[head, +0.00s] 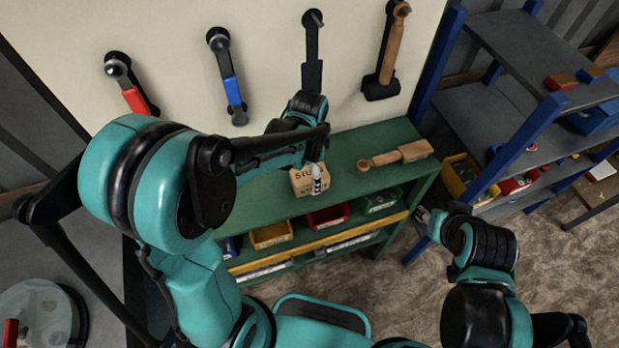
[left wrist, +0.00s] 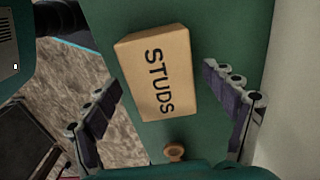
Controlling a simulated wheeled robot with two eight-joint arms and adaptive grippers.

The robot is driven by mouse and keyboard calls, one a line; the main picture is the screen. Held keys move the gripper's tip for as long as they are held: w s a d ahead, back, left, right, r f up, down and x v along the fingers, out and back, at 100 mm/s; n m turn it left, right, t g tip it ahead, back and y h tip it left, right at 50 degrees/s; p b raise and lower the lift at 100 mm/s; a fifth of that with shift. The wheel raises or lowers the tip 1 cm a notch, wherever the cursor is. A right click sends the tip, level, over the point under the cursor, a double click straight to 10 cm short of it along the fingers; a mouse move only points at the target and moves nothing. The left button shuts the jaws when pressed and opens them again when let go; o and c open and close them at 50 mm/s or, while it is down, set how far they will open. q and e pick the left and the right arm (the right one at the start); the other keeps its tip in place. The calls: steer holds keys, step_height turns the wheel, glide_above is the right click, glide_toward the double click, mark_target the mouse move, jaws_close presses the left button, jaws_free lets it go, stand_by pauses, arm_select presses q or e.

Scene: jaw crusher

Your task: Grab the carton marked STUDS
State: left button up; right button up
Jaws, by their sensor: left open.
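The carton marked STUDS (head: 300,182) is a tan box lying on the green top of the bench (head: 255,200), below the wall tools. In the left wrist view my left gripper (left wrist: 168,112) is open, one finger on each side of the carton's lower end, with gaps between fingers and carton. My right gripper (head: 428,217) is near the bench's right end, away from the carton; its jaw state is unclear.
A wooden-handled tool (head: 398,155) lies on the bench top right of the carton. Yellow (head: 272,235), red (head: 328,216) and green (head: 379,201) bins sit on the shelf below. A blue rack (head: 520,130) stands at right. Several tools hang on the wall behind.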

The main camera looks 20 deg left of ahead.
arm_select(q)
step_height(320, 180, down, 2)
steer(key=shift+w+f, duration=0.1)
steer(key=shift+f, duration=0.15)
steer(key=c, duration=1.7)
steer(key=shift+r, duration=0.15)
